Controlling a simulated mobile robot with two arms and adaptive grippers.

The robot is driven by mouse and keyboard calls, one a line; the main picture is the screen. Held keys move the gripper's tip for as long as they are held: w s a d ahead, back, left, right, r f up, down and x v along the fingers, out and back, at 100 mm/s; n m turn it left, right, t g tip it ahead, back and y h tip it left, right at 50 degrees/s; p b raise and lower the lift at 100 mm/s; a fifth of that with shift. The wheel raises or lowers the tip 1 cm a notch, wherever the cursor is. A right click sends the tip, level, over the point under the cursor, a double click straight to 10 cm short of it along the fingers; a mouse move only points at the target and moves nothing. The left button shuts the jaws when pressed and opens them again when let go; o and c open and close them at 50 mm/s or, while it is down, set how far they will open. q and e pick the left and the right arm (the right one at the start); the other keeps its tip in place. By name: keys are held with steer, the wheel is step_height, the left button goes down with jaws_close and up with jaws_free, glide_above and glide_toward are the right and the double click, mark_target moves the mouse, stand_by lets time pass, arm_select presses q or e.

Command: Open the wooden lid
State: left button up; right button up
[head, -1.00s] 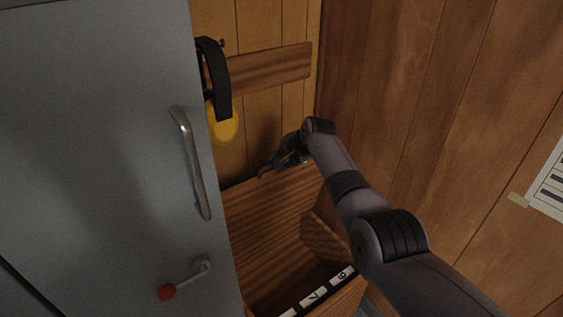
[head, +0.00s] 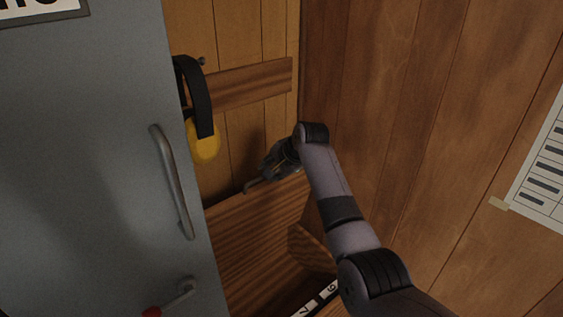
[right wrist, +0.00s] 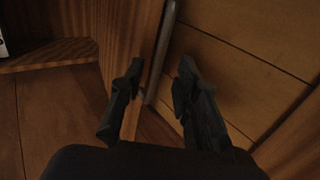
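The wooden lid (head: 250,232) stands raised, steeply upright, at the back of a wooden box in the head view. Its edge (right wrist: 150,35) also shows in the right wrist view, with a grey metal bar (right wrist: 163,55) along it. My right gripper (head: 252,185) is at the lid's top edge. In the right wrist view its two fingers (right wrist: 158,95) are apart, with the lid's edge between or just beyond them; whether they touch it I cannot tell. My left gripper is not in view.
A grey cabinet (head: 90,160) with a metal handle (head: 172,182) and red-tipped lever stands close on the left. Yellow ear defenders (head: 205,143) hang from a wooden rail (head: 255,82). A plank wall (head: 410,130) closes the right. Number labels (head: 318,300) mark the box front.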

steer(key=v, duration=0.7)
steer(key=s+d+f+n+g+h, duration=0.1)
steer(key=s+d+f, duration=0.1)
steer(key=f, duration=0.9)
steer(key=s+d+f+n+h, duration=0.1)
steer(key=s+d+f, duration=0.1)
steer(key=f, duration=0.9)
steer(key=s+d+f+n+g+h+p, duration=0.1)
steer(key=s+d+f+n, duration=0.15)
steer(key=s+f, duration=0.75)
steer(key=s+d+f+n+g, duration=0.1)
steer(key=s+d+f, duration=0.35)
steer(key=f, duration=0.95)
steer(key=s+d+f+n+h, duration=0.1)
steer(key=s+d+f+n, duration=0.1)
steer(key=s+f, duration=0.6)
steer(key=s+d+f+n, duration=0.15)
steer(key=s+f, duration=0.25)
steer(key=s, duration=0.7)
steer(key=s+d+f+n+g, duration=0.1)
steer(key=s+d+f+n, duration=0.1)
steer(key=s, duration=1.1)
steer(key=s+d+f+n+g, duration=0.1)
steer(key=s+d+f+n, duration=0.1)
steer(key=s, duration=1.1)
step_height(320, 180, down, 2)
steer(key=shift+s+d+f+h+p, duration=0.1)
steer(key=shift+s+d+h+p, duration=0.3)
steer(key=shift+d, duration=0.35)
